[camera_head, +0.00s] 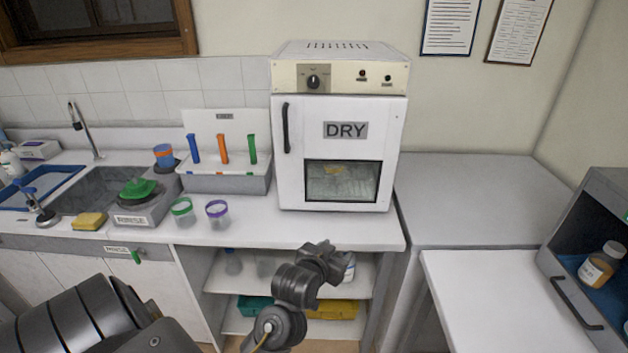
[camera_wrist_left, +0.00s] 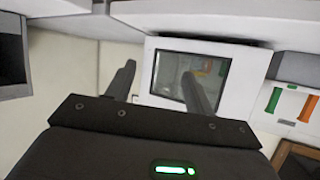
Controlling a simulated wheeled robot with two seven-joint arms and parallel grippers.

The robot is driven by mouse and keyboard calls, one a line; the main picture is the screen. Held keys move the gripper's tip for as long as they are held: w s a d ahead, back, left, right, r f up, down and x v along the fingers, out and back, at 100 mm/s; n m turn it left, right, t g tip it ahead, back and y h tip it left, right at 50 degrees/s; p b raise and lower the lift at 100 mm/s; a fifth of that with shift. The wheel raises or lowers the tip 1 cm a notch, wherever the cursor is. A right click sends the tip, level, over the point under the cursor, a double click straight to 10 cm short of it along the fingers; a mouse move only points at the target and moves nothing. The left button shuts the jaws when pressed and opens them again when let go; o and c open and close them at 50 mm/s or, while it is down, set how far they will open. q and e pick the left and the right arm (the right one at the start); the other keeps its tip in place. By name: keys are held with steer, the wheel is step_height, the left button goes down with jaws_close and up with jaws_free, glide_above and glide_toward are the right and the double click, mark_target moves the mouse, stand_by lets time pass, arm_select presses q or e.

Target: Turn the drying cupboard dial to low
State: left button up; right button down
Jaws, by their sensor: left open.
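The drying cupboard (camera_head: 345,190) is a white box marked DRY, standing on the counter with its door shut. Its black dial (camera_head: 313,81) sits on the cream top panel at the left; its pointer looks roughly upright and its labels are too small to read. My left gripper (camera_head: 324,247) is low in front of the counter edge, below the cupboard and well apart from the dial. In the left wrist view, its fingers (camera_wrist_left: 158,88) are spread and empty. The cupboard (camera_wrist_left: 222,58) appears upside down beyond them, its dial hidden behind my gripper. My right gripper is not in view.
The door handle (camera_head: 285,128) is on the cupboard's left. A rack (camera_head: 225,183) with coloured tools stands left of it, with two jars (camera_head: 217,213) in front. An open dark cabinet (camera_head: 585,285) holds a bottle at right. The right counter (camera_head: 470,195) is clear.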

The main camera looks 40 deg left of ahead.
arm_select(q)
steer(key=w+a+r+n+t+y, duration=0.2)
steer(key=w+a+r, duration=0.15)
steer(key=r, duration=0.35)
steer(key=w+a+r+n+t+y, duration=0.1)
steer(key=w+a+r+t+y, duration=0.1)
steer(key=w+r, duration=0.3)
steer(key=n+g+y, duration=0.1)
steer(key=n+y, duration=0.6)
steer(key=y, duration=0.3)
glide_toward(314, 86)
steer(key=p+x, duration=0.4)
steer(key=x, duration=0.3)
steer(key=shift+r, duration=0.2)
steer(key=shift+w+a+r, duration=0.15)
steer(key=shift+w+a, duration=0.3)
steer(key=shift+w, duration=0.1)
steer(key=c, duration=1)
